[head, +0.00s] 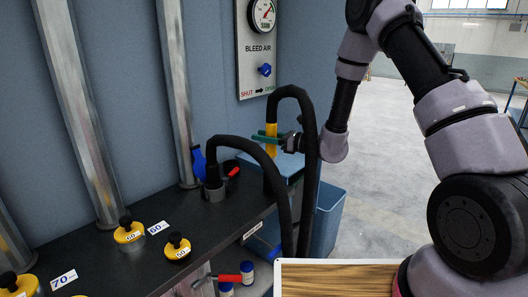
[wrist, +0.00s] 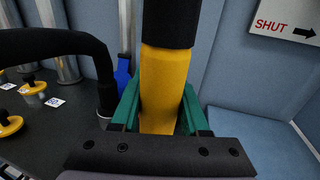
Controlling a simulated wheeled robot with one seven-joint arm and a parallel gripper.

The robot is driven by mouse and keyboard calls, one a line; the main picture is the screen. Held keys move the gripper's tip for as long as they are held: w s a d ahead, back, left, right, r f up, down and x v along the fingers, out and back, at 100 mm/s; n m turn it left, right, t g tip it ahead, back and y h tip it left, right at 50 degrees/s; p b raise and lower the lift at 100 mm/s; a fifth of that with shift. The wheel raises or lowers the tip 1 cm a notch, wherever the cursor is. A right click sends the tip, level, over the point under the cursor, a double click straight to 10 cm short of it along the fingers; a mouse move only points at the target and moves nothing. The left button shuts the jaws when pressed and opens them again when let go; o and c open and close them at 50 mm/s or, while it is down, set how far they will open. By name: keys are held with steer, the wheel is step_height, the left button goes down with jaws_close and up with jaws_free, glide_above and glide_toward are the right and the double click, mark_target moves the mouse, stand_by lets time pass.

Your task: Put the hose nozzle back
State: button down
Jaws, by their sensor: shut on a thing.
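My gripper (head: 266,136) is shut on the yellow collar of the hose nozzle (head: 271,146), its green fingers on either side of it. In the wrist view the yellow collar (wrist: 165,85) stands nearly upright between the green fingers, with black hose above. The black hose (head: 310,170) arches over from the nozzle's top and hangs down to its right. The nozzle is held beyond the far right end of the dark bench (head: 120,240). Its lower end is partly hidden by a second black hose (head: 262,158), which ends in a dark socket (head: 214,188) on the bench.
A blue bin (head: 328,215) is right of the hoses. The gauge panel (head: 257,45) hangs on the wall behind.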

mark_target(271, 153)
steer(key=shift+f, duration=2)
steer(key=shift+f, duration=0.2)
steer(key=shift+c, duration=2)
jaws_free()
steer(key=shift+r, duration=0.1)
